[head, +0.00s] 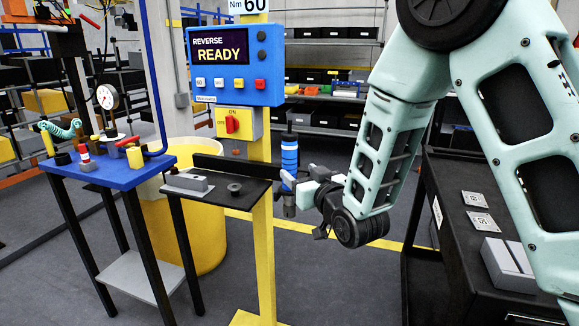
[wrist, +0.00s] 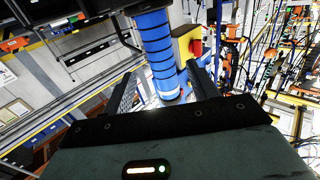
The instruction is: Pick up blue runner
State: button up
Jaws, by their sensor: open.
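The blue runner (head: 289,157) is an upright blue cylinder with dark bands, a black top and a grey lower end. It stands at the right end of the small black-topped stand. My gripper (head: 292,185) is beside its lower part, coming in from the right. In the wrist view the blue runner (wrist: 157,45) runs down from the top edge to between the two fingers of my gripper (wrist: 162,82). The fingers are apart, with gaps showing at both sides. I cannot tell how deep between them it sits.
A black-topped stand (head: 215,184) holds a grey block. The yellow post (head: 262,240) with a blue READY panel (head: 235,65) rises close behind. A blue table (head: 115,172) with small parts is at the left. A dark cart (head: 455,225) is at the right, under my arm.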

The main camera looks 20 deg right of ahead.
aim_at(293, 165)
jog(key=w, duration=0.1)
jog(key=w+p, duration=0.1)
jog(key=w, duration=0.1)
jog(key=w+a+p, duration=0.1)
jog(key=w, duration=0.1)
jog(key=shift+w+r, duration=0.2)
jog(key=shift+r, duration=0.05)
jog(key=shift+w+a+f, duration=0.1)
jog(key=shift+w, duration=0.25)
jog(key=shift+c, duration=0.3)
grip_shut()
